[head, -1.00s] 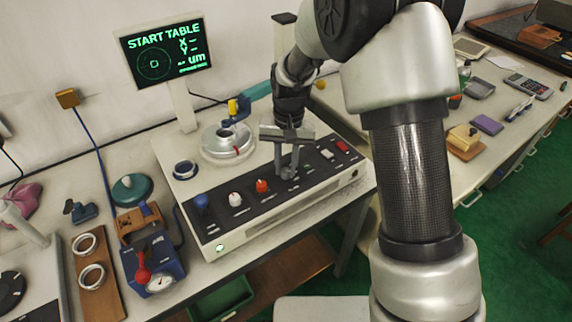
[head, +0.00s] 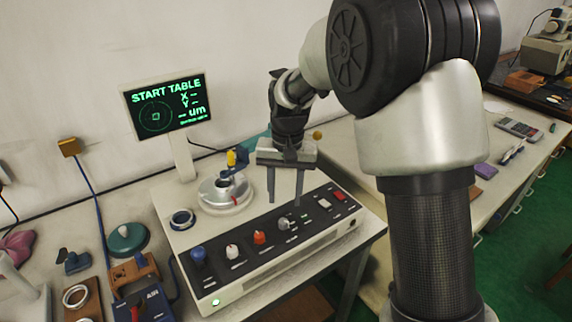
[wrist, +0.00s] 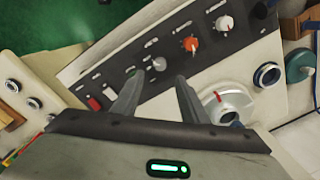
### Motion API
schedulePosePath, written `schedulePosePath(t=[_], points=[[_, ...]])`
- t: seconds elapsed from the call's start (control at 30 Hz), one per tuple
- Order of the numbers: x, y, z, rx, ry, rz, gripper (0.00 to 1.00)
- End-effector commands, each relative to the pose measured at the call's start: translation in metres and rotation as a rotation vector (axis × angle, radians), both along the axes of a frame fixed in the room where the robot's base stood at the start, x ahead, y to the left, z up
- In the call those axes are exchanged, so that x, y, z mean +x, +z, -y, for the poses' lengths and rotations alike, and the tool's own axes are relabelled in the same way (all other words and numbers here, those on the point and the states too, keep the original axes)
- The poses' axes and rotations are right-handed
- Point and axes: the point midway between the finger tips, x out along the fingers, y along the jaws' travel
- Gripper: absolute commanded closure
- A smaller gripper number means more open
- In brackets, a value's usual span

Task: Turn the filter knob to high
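A control panel (head: 330,208) on the front of a white instrument carries a row of knobs: blue (head: 198,254), white (head: 232,251), orange-red (head: 259,237) and grey (head: 284,223). The labels are too small to read, so I cannot tell which is the filter knob or its setting. My gripper (head: 284,204) is open and empty, with its fingers pointing down above the grey knob and apart from it. In the wrist view the grey knob (wrist: 159,64) shows between and just beyond the spread fingertips (wrist: 158,80).
A round table with a ring (head: 225,193) sits behind the knobs. A loose ring (head: 182,219) lies left of it. A red button (head: 339,196) is at the panel's right end. A screen (head: 165,103) reading "START TABLE" stands behind.

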Motion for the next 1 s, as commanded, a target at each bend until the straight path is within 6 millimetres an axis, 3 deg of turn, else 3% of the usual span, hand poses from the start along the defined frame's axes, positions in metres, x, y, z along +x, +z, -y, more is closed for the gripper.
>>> schedulePosePath(t=[0.03,0.2,0.4,0.6,1.0], points=[[0.001,0.015,0.000,0.002,0.000,0.004,0.60],[0.001,0.054,0.002,0.001,0.000,0.003,0.60],[0.000,0.084,0.003,0.000,0.000,0.001,0.60],[0.000,0.094,0.003,0.000,0.000,0.000,0.60],[-0.001,0.094,0.003,0.000,0.000,0.000,0.60]])
